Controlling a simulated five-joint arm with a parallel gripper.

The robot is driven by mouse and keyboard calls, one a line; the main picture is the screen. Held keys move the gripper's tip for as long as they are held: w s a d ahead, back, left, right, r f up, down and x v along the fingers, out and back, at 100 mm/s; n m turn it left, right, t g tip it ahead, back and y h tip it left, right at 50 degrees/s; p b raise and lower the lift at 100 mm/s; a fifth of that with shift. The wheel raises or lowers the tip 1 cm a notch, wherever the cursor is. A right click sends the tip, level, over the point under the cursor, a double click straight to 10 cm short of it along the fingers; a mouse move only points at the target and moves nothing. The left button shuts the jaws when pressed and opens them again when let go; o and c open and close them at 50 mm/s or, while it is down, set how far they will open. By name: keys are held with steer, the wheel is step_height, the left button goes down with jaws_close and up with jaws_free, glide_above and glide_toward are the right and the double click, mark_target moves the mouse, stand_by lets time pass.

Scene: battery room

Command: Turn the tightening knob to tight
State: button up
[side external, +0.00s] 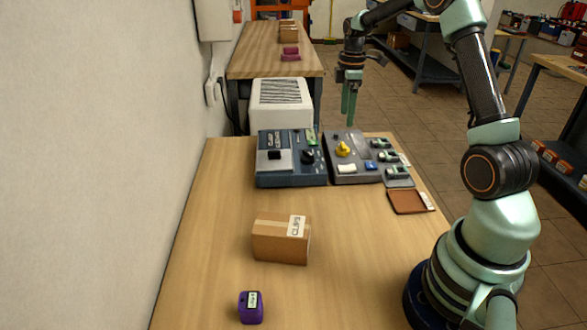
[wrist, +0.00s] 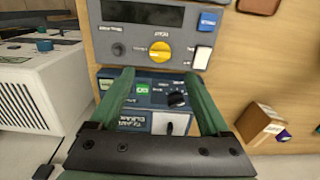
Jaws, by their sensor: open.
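A yellow knob (side external: 343,149) sits on a grey panel (side external: 335,176) at the back of the bench; it also shows in the wrist view (wrist: 160,52). A black knob (side external: 308,156) is on the blue-grey panel (side external: 290,179) to its left; the wrist view shows it too (wrist: 177,99). I cannot read which one is the tightening knob. My gripper (side external: 348,120) hangs above the panels, pointing down, open and empty. In the wrist view, its green fingers (wrist: 158,76) are spread, apart from both knobs, and cover part of the blue-grey panel.
A black lever on a white plate (side external: 274,156) is on the blue-grey panel. Small modules (side external: 398,172) and a brown tray (side external: 405,202) lie at right. A cardboard box (side external: 281,239) and purple block (side external: 251,307) stand in front. A white vented unit (side external: 281,104) is behind.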

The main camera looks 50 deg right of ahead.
mark_target(343, 145)
step_height(343, 145, down, 9)
steer(key=shift+f, duration=0.2)
stand_by(0.3)
jaws_close()
